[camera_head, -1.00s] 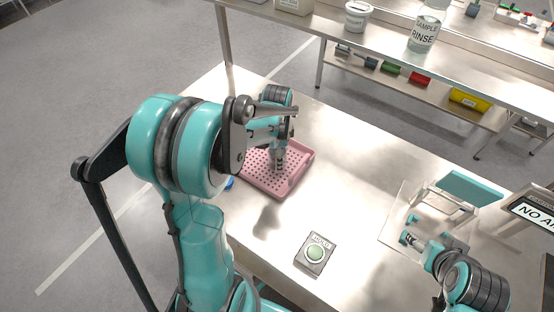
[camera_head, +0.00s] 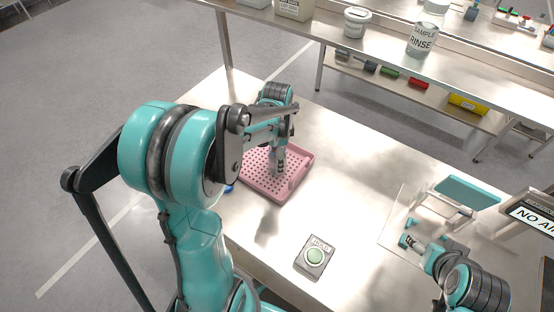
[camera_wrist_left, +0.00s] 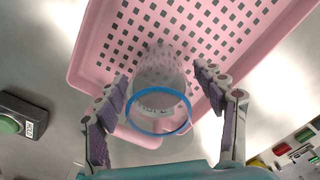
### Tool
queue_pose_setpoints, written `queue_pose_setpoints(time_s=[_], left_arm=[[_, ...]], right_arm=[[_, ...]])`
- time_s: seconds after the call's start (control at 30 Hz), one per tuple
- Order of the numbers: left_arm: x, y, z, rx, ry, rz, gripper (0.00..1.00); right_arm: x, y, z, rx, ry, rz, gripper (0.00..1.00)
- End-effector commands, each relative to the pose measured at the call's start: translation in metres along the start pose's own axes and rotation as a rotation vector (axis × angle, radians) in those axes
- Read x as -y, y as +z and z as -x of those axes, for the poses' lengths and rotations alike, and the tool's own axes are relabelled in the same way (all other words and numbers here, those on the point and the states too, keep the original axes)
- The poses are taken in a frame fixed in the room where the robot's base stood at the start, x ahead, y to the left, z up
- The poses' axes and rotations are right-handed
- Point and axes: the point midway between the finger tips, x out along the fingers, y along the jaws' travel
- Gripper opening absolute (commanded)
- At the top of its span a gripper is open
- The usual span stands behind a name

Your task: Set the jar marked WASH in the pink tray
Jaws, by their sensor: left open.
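The pink tray (camera_head: 250,184) lies on the steel table, and its perforated floor fills much of the left wrist view (camera_wrist_left: 112,40). My left gripper (camera_head: 278,172) points down over the tray. In the left wrist view its fingers (camera_wrist_left: 162,84) are open, one on each side of a clear jar (camera_wrist_left: 160,72) with a blue rim. The jar appears upright over the tray's floor near its wall; firm contact with the floor cannot be told. Its lettering is too small to read. My right gripper (camera_head: 408,234) is at the lower right, too small to tell if open.
A HOLD button box (camera_head: 315,257) stands on the table before the tray. A blue object (camera_head: 230,188) shows partly at the tray's left edge. A teal-topped stand (camera_head: 468,190) is at the right. The RINSE jar (camera_head: 422,40) stands on the far bench. The table's middle is clear.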

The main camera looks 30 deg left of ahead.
Motion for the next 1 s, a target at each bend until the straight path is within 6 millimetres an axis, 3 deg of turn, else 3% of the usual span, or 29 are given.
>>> queue_pose_setpoints(time_s=[0.1, 0.3, 0.6, 0.77, 1.0], left_arm=[[0.000, 0.000, 0.032, 0.000, 0.000, 0.000, 0.70], [-0.001, 0.000, 0.073, 0.000, 0.000, 0.000, 0.70], [-0.007, -0.001, 0.101, -0.009, -0.017, 0.025, 0.70], [-0.040, -0.005, 0.118, -0.074, -0.107, 0.175, 0.70], [-0.108, -0.008, 0.132, -0.310, -0.253, 0.527, 0.70]], right_arm=[[0.000, -0.008, 0.011, 0.000, 0.000, 0.000, 0.63], [0.000, -0.015, 0.021, 0.000, 0.000, 0.000, 0.63], [0.000, -0.018, 0.025, 0.000, 0.000, 0.000, 0.63], [0.000, -0.018, 0.025, 0.000, 0.000, 0.000, 0.63], [0.000, -0.018, 0.025, 0.000, 0.000, 0.000, 0.63]])
